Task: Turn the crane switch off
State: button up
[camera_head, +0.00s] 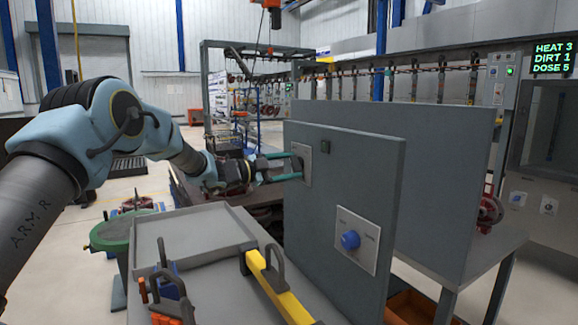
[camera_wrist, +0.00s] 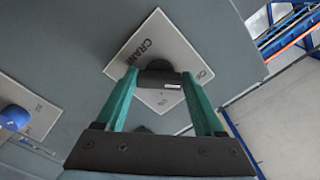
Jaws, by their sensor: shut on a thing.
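The crane switch is a dark knob (camera_wrist: 157,72) on a pale plate (camera_wrist: 138,50) marked CRANE. The plate appears tilted in the wrist view, with partly covered OFF and ON lettering near its right and lower parts. My gripper (camera_head: 294,165) reaches the plate from the left in the head view. Its two green fingers (camera_wrist: 158,82) are on either side of the knob and shut on it. A short white mark shows on the knob's lower right. The fingers hide part of the plate, so I cannot tell the exact knob setting.
A blue knob (camera_head: 350,240) on its own plate sits lower right on the same grey panel (camera_head: 375,185). A bench in front carries a grey tray (camera_head: 190,236), a yellow bar (camera_head: 279,289) and dark hooks. A screen (camera_head: 553,58) reads HEAT 3, DIRT 1, DOSE 5.

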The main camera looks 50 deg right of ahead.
dwell(0.4)
jog(key=o, duration=1.4)
jog(key=shift+b+v, duration=2)
jog(key=shift+v, duration=3.4)
jog(key=shift+w, duration=0.15)
